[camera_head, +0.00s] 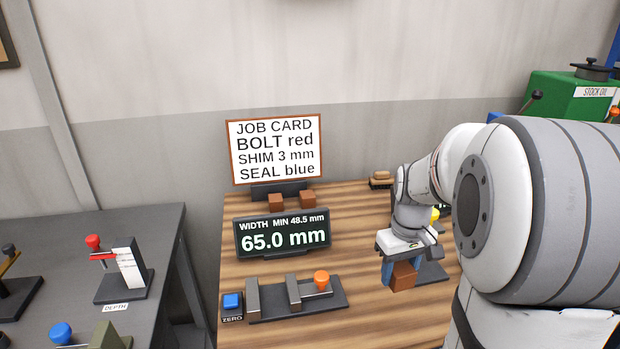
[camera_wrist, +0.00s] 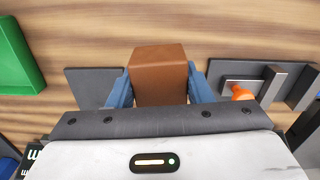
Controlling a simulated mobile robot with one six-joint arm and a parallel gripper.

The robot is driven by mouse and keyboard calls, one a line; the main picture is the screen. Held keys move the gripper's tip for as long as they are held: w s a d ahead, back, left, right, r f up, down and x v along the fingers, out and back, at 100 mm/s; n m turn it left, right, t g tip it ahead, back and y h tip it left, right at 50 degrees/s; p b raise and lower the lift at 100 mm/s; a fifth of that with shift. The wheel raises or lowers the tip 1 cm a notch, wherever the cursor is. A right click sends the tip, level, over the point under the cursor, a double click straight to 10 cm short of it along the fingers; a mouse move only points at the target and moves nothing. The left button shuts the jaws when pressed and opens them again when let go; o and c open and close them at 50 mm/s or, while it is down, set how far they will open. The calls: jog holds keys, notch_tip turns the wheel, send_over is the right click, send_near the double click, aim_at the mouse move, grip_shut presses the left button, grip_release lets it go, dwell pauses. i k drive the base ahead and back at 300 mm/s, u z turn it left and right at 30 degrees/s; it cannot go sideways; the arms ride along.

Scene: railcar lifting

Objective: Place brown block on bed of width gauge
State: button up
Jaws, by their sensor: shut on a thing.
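The brown block (camera_head: 403,276) is held between the blue fingers of my gripper (camera_head: 394,272), which is shut on it. In the wrist view the block (camera_wrist: 159,75) sits between both fingers, above the table. The width gauge has a dark bed (camera_head: 271,301) with upright grey jaws (camera_head: 293,291) and an orange knob (camera_head: 321,280). It lies left of my gripper in the head view, apart from the block. In the wrist view its orange knob (camera_wrist: 240,92) is at right. Its display (camera_head: 283,234) reads 65.0 mm.
A blue ZERO button (camera_head: 232,302) stands left of the gauge. Two small brown blocks (camera_head: 277,201) sit behind the display. A dark plate (camera_wrist: 92,87) and a green tray (camera_wrist: 15,62) lie left in the wrist view. A depth gauge (camera_head: 122,270) stands on the grey table.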

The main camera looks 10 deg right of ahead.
aim_at(275, 300)
jog(key=u, duration=0.05)
jog(key=k, duration=1)
jog(key=z, duration=0.05)
